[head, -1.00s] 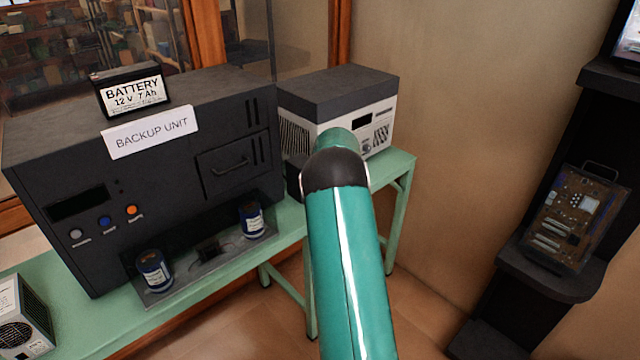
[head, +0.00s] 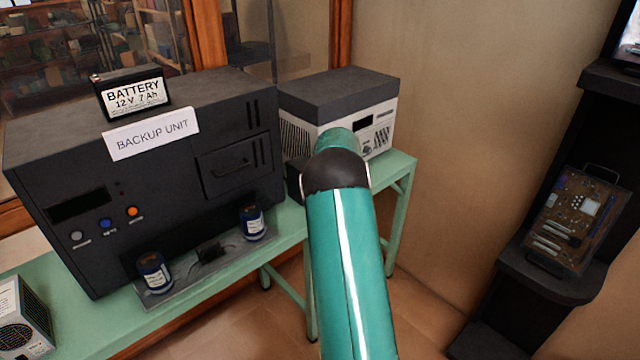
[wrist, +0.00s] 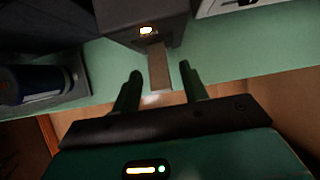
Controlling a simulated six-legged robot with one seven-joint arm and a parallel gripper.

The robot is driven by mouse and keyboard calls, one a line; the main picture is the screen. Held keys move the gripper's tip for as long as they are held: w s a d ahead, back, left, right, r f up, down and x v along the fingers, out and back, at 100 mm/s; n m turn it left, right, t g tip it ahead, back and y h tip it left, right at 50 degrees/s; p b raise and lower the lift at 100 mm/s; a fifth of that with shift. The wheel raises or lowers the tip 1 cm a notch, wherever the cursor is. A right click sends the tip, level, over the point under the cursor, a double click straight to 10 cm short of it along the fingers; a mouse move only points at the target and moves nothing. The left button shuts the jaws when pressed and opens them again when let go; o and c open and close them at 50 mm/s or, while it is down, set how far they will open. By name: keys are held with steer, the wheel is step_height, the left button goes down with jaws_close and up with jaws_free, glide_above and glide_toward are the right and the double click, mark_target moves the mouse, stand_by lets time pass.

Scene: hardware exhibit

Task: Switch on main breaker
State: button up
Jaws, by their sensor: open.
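In the wrist view a dark box (wrist: 143,12), which seems to be the main breaker, has a small lit whitish-yellow light (wrist: 146,30). A flat grey-brown lever (wrist: 159,66) sticks out from its front toward me. My gripper (wrist: 160,73) is open, with one finger on each side of the lever. I see gaps between the fingers and the lever, and cannot tell the depth between them. In the head view part of the dark box (head: 294,181) shows beside my green arm, which hides the lever and my gripper.
The black backup unit (head: 228,118) with a battery (head: 131,94) on top stands left on the green table (head: 75,318). Two blue cans (head: 154,272) (head: 252,222) stand on its tray. A grey-white unit (head: 340,96) is behind my arm. A dark shelf (head: 552,272) stands right.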

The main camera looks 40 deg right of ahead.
steer(key=v, duration=1.3)
steer(key=shift+a, duration=0.1)
steer(key=s+a+r+n, duration=0.35)
steer(key=a+n, duration=0.25)
steer(key=a, duration=0.4)
steer(key=s+a+r+n+y, duration=0.1)
steer(key=s+a+r+n, duration=0.25)
steer(key=a+n, duration=0.4)
steer(key=s+a+r+n, duration=0.3)
steer(key=a+r+n, duration=0.2)
steer(key=a, duration=0.6)
steer(key=s+a+f+n+h, duration=0.1)
steer(key=s+a+f+n, duration=0.3)
steer(key=s+a+n, duration=1.1)
steer(key=s+n, duration=0.2)
steer(key=s, duration=0.2)
steer(key=shift+f, duration=0.25)
steer(key=shift+w+d, duration=0.1)
